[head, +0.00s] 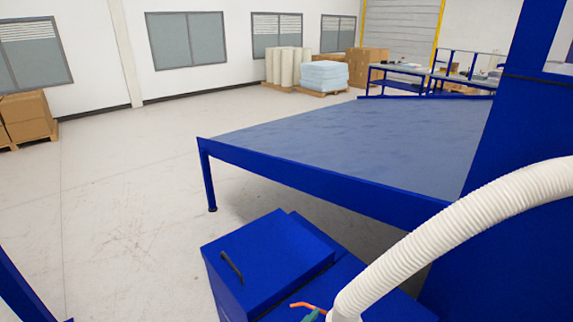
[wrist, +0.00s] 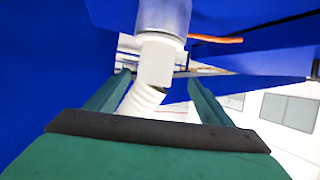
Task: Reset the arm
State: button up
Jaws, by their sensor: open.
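My gripper (wrist: 158,78) has two green fingers set apart, with nothing held between them. The hose also shows in the head view (head: 470,225), curving down to the front of a blue machine. An orange lever (head: 308,306) sits beside the hose's lower end, and it also shows in the wrist view (wrist: 215,39). A small green piece is by it at the bottom edge; I cannot tell whether it is my gripper.
A blue box with a black handle (head: 231,267) stands in front of a large blue-framed table (head: 330,190) with a bare grey top. A tall blue panel (head: 500,130) blocks the right.

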jog(key=s+a+f+n+y, duration=0.1)
jog(key=f, duration=0.1)
jog(key=s+a+f+n+t+y, duration=0.1)
jog(key=s+a+f, duration=0.1)
jog(key=f, duration=0.1)
jog(key=s+a+f+n, duration=0.1)
jog(key=f, duration=0.1)
jog(key=shift+s+a+f+n+y, duration=0.2)
jog(key=shift+s+n+y, duration=0.1)
jog(key=shift+s+y, duration=0.1)
jog(key=s+a+f+n+t+y, duration=0.15)
jog(key=s+a, duration=0.25)
jog(key=s, duration=0.4)
jog(key=s+a+f+n+t+y, duration=0.1)
jog(key=s+a+f+n+y, duration=0.15)
jog(key=s, duration=0.55)
jog(key=s+r+m, duration=0.1)
jog(key=s+r, duration=0.1)
jog(key=s, duration=0.6)
jog(key=shift+s+a+t+y, duration=0.35)
jog(key=shift+a+y, duration=0.05)
